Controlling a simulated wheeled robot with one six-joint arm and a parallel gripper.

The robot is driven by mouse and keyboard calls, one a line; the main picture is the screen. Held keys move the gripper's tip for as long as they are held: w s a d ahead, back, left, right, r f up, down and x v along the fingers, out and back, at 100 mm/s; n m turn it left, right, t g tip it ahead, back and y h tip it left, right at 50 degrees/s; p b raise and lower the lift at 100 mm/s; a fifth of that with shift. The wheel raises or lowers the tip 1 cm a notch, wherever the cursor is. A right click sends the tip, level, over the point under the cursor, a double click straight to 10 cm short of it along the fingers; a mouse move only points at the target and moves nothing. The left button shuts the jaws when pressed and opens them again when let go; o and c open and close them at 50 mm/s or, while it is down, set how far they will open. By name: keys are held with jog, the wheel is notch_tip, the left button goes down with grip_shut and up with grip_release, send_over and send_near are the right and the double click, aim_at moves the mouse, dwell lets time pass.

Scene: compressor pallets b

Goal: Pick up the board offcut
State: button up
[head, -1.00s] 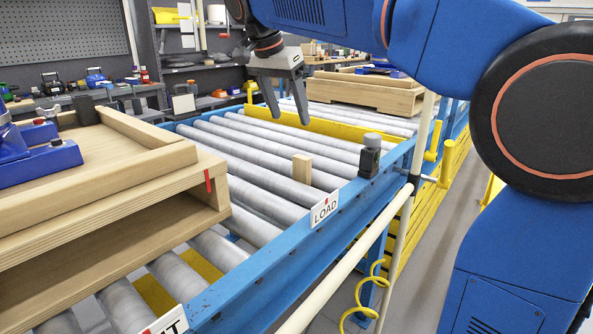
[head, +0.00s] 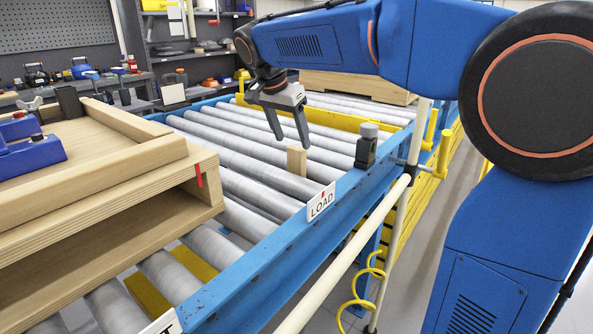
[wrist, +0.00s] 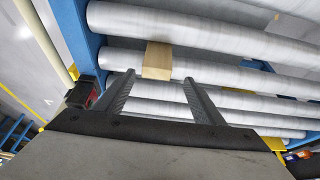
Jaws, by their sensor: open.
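The board offcut (head: 297,161) is a small light-wood block standing on the grey rollers near the LOAD sign. In the wrist view the offcut (wrist: 157,60) lies just beyond the fingertips, roughly between their lines and nearer the left finger. My gripper (head: 291,140) is open and empty, pointing down just above and behind the offcut in the head view. Its two fingers also show in the wrist view (wrist: 158,78). I cannot tell the exact gap between the fingertips and the offcut.
A dark sensor post (head: 366,146) stands on the blue conveyor rail (head: 262,237), right of the offcut. The LOAD sign (head: 321,202) hangs on that rail. A wooden pallet (head: 100,210) with blue parts fills the left. Another pallet (head: 350,87) sits at the back. Rollers (head: 230,155) around the offcut are bare.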

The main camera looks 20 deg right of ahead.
aim_at(296, 148)
jog(key=x, duration=0.4)
jog(key=shift+s+d+f, duration=0.1)
jog(key=shift+s+f, duration=0.1)
jog(key=shift+s, duration=0.15)
jog(key=shift+w+d+f, duration=0.15)
jog(key=shift+f, duration=0.4)
jog(key=shift+c, duration=0.5)
